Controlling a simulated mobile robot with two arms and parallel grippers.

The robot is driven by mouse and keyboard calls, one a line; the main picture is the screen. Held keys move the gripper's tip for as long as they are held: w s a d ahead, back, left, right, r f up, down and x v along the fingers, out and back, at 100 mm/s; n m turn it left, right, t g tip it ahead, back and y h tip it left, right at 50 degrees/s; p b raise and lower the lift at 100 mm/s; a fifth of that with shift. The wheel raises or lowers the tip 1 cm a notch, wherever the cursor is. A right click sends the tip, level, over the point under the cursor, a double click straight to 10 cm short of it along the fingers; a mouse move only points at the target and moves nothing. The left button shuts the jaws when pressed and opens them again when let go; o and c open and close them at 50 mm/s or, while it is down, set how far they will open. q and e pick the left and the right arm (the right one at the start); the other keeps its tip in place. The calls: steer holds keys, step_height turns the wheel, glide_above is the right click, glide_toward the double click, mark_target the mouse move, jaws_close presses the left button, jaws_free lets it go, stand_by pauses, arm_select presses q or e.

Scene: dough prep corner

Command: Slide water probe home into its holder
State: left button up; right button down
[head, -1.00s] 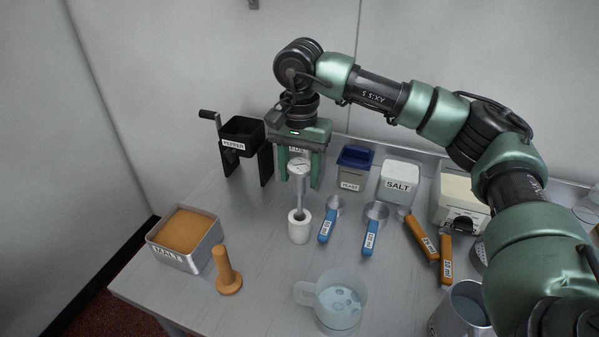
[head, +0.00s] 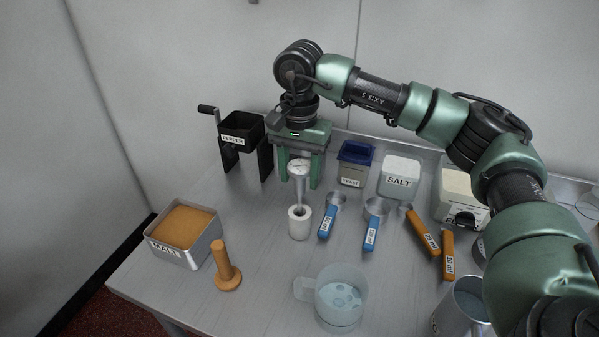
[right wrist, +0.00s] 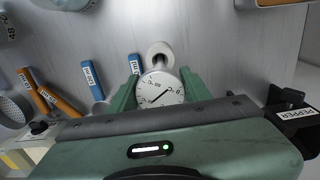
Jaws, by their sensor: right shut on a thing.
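The water probe (head: 299,169) has a round white dial head and a thin grey stem pointing down. The holder (head: 299,225) is a short white upright cylinder on the table under the probe. The stem's lower end meets the holder's open top; how deep it sits is hidden. In the right wrist view the dial (right wrist: 160,89) faces the camera between the fingers, with the holder (right wrist: 160,50) beyond it. My left gripper is not in view.
The pepper mill (head: 241,128) stands left of the gripper; the yeast tub (head: 354,165) and salt box (head: 400,178) stand right. Blue scoops (head: 328,221) lie close right of the holder. A wooden tamper (head: 226,268) and clear jug (head: 340,298) stand in front.

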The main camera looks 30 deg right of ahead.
steer(key=shift+f+b, duration=0.6)
steer(key=shift+f, duration=0.3)
steer(key=shift+s+f, duration=0.1)
steer(key=shift+f, duration=0.05)
steer(key=c, duration=0.6)
jaws_free()
steer(key=shift+r+p, duration=2.5)
steer(key=shift+r, duration=1.6)
steer(key=shift+f, duration=0.1)
